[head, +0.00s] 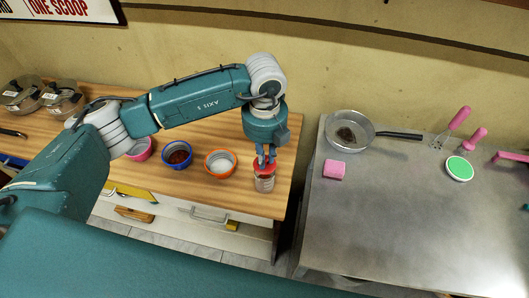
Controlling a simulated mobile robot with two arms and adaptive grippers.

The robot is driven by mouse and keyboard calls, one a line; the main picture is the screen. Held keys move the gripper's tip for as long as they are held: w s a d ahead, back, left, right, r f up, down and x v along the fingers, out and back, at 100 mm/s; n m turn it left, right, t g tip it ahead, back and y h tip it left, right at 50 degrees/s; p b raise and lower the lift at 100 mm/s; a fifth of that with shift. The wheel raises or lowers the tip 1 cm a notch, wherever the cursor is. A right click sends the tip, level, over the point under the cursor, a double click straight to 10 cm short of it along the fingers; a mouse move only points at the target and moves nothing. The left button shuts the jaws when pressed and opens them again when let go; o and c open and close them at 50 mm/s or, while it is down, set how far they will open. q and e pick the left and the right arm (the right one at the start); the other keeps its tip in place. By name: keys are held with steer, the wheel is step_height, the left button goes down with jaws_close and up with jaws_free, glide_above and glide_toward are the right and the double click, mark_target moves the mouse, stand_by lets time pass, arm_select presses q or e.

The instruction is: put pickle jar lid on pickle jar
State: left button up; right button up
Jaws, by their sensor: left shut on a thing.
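The pickle jar (264,184) is a small clear jar standing near the right end of the wooden counter. The red pickle jar lid (265,169) is at the top of the jar. My left gripper (265,160) points down from above and is shut on the lid. Lid and jar mouth overlap in this view, so I cannot tell whether the lid is seated or just above the rim. My right gripper is not in view.
An orange-rimmed bowl (220,163), a blue bowl (176,154) and a pink bowl (141,149) stand left of the jar. Across a gap, a metal table (420,220) holds a pan (350,131), a pink sponge (334,170) and pink-handled utensils.

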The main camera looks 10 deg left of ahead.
arm_select(q)
steer(key=shift+f+b, duration=0.4)
steer(key=shift+f, duration=0.65)
steer(key=shift+b, duration=0.35)
stand_by(0.5)
steer(key=shift+f+b, duration=0.6)
steer(key=shift+f, duration=0.1)
steer(key=o, duration=0.6)
steer(key=shift+c, duration=0.2)
steer(key=shift+r, duration=0.15)
steer(key=shift+r+p, duration=3.1)
steer(key=shift+r, duration=2.35)
